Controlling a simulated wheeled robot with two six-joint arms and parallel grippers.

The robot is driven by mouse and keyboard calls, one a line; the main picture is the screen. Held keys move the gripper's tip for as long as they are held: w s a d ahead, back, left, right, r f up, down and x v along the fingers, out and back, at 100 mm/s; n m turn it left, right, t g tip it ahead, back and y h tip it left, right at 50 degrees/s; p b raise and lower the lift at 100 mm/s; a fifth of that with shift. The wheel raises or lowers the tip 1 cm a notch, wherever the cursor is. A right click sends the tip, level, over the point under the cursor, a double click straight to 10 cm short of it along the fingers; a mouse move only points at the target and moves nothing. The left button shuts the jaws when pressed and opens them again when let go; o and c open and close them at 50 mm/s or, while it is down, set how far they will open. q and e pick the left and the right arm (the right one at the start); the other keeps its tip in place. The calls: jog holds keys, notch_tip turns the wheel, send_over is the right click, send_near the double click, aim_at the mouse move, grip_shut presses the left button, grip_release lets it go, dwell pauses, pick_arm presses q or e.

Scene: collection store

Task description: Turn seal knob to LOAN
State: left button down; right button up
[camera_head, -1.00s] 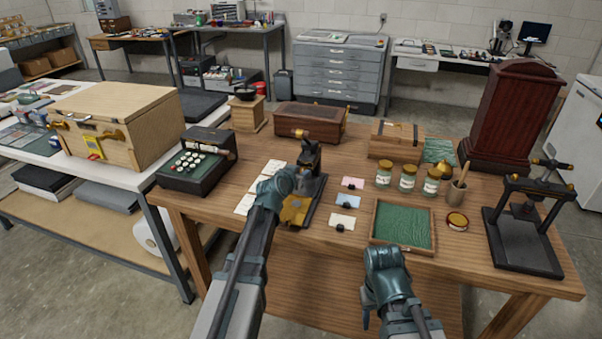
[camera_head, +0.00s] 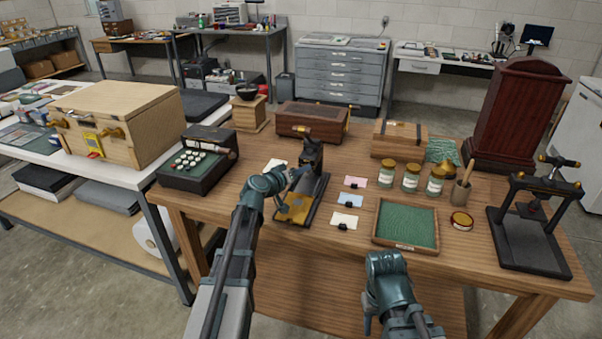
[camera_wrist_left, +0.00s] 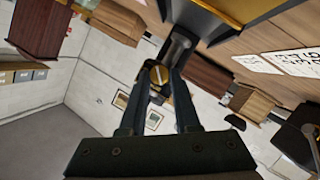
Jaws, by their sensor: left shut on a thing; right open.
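The seal press (camera_head: 311,160), a dark upright stand with a brass plate (camera_head: 297,207) on its base, stands left of centre on the wooden table. My left gripper (camera_head: 294,178) reaches to its left side. In the left wrist view its fingers (camera_wrist_left: 160,78) are shut on a small round brass-faced knob (camera_wrist_left: 158,75) with a dark slot across it. The knob sits at the end of a dark shaft. No LOAN marking is readable. My right gripper (camera_head: 368,322) is low at the table's front edge; its fingertips are hardly visible.
Three cards (camera_head: 348,200) and a green-lined tray (camera_head: 405,248) lie right of the press. Jars (camera_head: 411,178) and a black screw press (camera_head: 530,240) stand farther right. A keypad box (camera_head: 197,165) stands left, a brown case (camera_head: 312,120) behind.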

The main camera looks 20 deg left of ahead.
dwell(0.3)
pick_arm(q)
jog(key=c, duration=0.6)
grip_release()
jog(key=p+v, duration=0.3)
jog(key=v, duration=1.1)
jog(key=shift+f, duration=0.1)
